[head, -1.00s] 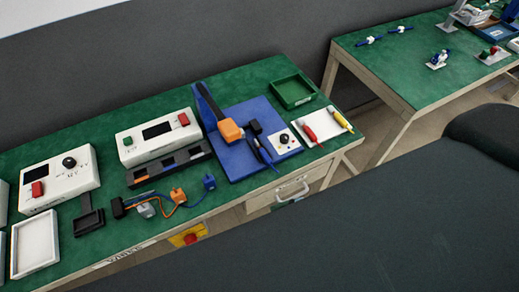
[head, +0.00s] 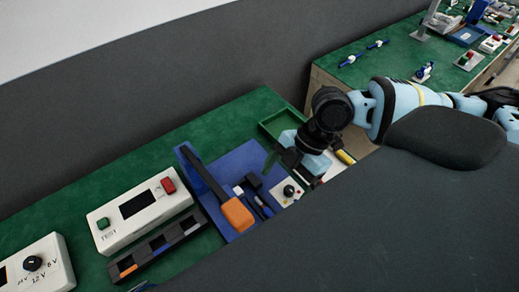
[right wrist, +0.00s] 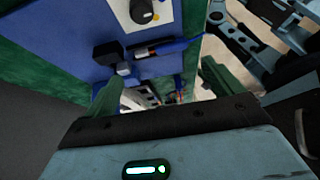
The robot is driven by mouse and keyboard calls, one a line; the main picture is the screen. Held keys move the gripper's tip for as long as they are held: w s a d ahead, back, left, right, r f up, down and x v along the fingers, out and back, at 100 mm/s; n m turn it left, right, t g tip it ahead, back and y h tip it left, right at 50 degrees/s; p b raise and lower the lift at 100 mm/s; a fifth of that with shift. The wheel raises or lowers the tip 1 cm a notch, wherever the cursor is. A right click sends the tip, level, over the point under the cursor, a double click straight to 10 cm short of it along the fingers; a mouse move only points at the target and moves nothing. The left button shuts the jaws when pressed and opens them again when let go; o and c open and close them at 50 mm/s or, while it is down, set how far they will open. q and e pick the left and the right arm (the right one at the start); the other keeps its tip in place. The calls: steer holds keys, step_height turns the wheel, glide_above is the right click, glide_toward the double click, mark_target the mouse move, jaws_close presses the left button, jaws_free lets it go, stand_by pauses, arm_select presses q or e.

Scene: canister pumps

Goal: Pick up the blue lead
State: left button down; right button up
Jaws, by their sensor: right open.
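The blue lead is hard to find now; a small blue and dark piece (head: 141,286) at the bottom edge of the head view may be part of the lead group, mostly hidden behind my dark body. My right gripper (head: 285,163) is open and empty above the right side of the blue board (head: 236,160), near the green bin. In the right wrist view its two green fingers stand apart (right wrist: 165,88). Between and beyond them is the blue board (right wrist: 62,50) with a blue-and-black pen-like tool (right wrist: 170,48). My left gripper is out of view.
An orange-ended arm (head: 237,213) lies over the board. A knob plate (head: 288,192), green bin (head: 280,122) and yellow-handled tool (head: 345,157) are close to the gripper. White test box (head: 137,212) and black slotted rack (head: 160,249) stand left. A second bench (head: 395,62) is behind.

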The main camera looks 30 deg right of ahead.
mark_target(270, 205)
steer(key=shift+s, duration=0.15)
steer(key=shift+s+a+f, duration=0.1)
steer(key=shift+a+f, duration=0.1)
steer(key=shift+f, duration=0.05)
steer(key=shift+a+f, duration=0.2)
steer(key=shift+f, duration=0.2)
steer(key=shift+a+f, duration=0.2)
steer(key=shift+f, duration=0.1)
steer(key=shift+a+f, duration=0.1)
steer(key=shift+f, duration=0.05)
steer(key=shift+a+f, duration=0.15)
steer(key=shift+f, duration=0.15)
steer(key=x, duration=0.4)
steer(key=shift+a+f, duration=0.1)
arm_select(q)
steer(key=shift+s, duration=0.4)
